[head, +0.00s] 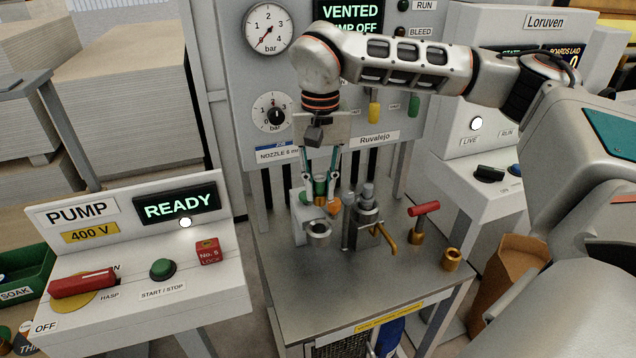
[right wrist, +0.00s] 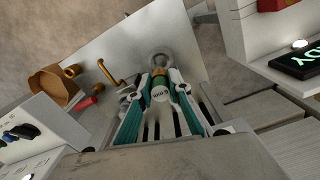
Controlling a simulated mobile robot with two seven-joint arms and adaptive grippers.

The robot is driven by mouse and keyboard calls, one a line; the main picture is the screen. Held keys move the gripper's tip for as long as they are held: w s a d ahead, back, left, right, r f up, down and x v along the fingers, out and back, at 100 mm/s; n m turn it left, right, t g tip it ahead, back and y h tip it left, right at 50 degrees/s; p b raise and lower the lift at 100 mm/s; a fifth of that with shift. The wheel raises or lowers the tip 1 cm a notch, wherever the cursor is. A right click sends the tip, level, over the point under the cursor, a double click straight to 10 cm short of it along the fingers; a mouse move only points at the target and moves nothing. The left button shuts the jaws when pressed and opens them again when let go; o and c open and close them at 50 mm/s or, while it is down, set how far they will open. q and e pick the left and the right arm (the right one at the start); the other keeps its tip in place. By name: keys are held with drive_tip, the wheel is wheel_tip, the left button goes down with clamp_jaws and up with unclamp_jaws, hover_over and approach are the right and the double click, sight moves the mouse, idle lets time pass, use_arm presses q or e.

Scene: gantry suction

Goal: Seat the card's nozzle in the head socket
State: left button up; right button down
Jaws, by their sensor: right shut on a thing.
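The head socket seems to be the grey ring (head: 318,234) on a pale bracket, in front of the nozzle. The ring also shows in the right wrist view (right wrist: 161,61). The nozzle's lower end is hidden. The card (head: 278,152) on the panel reads "NOZZLE 6" and is partly covered. My left gripper is not in view.
A grey cylinder clamp (head: 366,215) with a brass lever stands close right of the bracket. An orange-brown piece (head: 334,207) is beside the nozzle. A red-handled tool (head: 424,210) and a brass cup (head: 452,259) stand farther right. The bench (head: 340,300) front is clear.

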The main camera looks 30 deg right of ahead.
sight(319, 205)
drive_tip(key=shift+f, duration=0.75)
wheel_tip(319, 205, down, 2)
drive_tip(key=shift+f+b, duration=0.15)
drive_tip(key=shift+b, duration=0.45)
drive_tip(key=shift+f, duration=0.8)
drive_tip(key=shift+f+b, duration=0.2)
drive_tip(key=shift+b, duration=0.1)
use_arm(q)
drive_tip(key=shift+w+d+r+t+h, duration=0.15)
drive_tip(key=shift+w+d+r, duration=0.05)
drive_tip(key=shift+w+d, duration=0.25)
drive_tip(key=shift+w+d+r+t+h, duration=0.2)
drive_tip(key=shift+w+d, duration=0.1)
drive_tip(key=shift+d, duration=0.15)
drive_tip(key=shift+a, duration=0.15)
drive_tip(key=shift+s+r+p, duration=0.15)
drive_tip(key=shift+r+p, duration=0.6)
drive_tip(key=shift+p, duration=0.2)
